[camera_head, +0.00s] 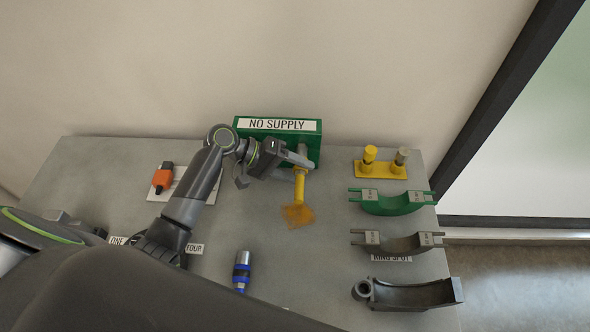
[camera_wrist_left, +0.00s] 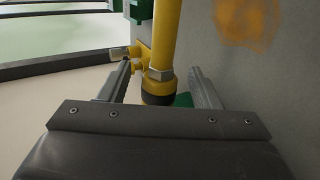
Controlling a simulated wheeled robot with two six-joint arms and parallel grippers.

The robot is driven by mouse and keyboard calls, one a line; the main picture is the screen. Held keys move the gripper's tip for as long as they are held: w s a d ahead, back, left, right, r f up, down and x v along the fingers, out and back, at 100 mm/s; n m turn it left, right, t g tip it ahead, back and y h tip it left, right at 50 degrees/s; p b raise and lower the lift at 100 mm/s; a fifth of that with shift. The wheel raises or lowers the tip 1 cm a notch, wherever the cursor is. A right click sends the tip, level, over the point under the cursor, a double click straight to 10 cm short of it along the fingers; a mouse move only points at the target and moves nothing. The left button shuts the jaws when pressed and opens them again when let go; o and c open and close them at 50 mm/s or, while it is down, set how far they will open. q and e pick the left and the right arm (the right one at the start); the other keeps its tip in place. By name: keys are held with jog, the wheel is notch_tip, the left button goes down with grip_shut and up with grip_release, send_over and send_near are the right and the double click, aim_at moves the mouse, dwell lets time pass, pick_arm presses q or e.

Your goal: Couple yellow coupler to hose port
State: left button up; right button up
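The yellow coupler (camera_head: 299,187) is a slim yellow cylinder in front of the green box marked "NO SUPPLY" (camera_head: 311,145). In the left wrist view the coupler (camera_wrist_left: 163,40) has a grey hex collar and a dark end. My left gripper (camera_head: 291,160) is at the coupler's box-side end. In the left wrist view its two fingers (camera_wrist_left: 160,78) stand on either side of the coupler, with gaps visible, so it looks open. A grey cylindrical port (camera_head: 303,151) shows at the box front, partly hidden by the gripper. I cannot tell whether coupler and port touch. My right gripper is not in view.
An orange translucent patch (camera_head: 298,216) lies by the coupler. A yellow stand with two pegs (camera_head: 381,169), a green half-ring clamp (camera_head: 391,203) and grey clamps (camera_head: 408,294) are at right.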

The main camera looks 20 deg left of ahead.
pick_arm(q)
jog(key=shift+s+a, duration=0.1)
jog(key=shift+a, duration=0.05)
jog(key=shift+a+r, duration=0.15)
jog(key=shift+a, duration=0.1)
jog(key=b+v, duration=0.3)
jog(key=v, duration=1.3)
jog(key=shift+a+r+b, duration=0.15)
jog(key=shift+r+b, duration=0.15)
jog(key=shift+b, duration=0.1)
jog(key=shift+s, duration=0.1)
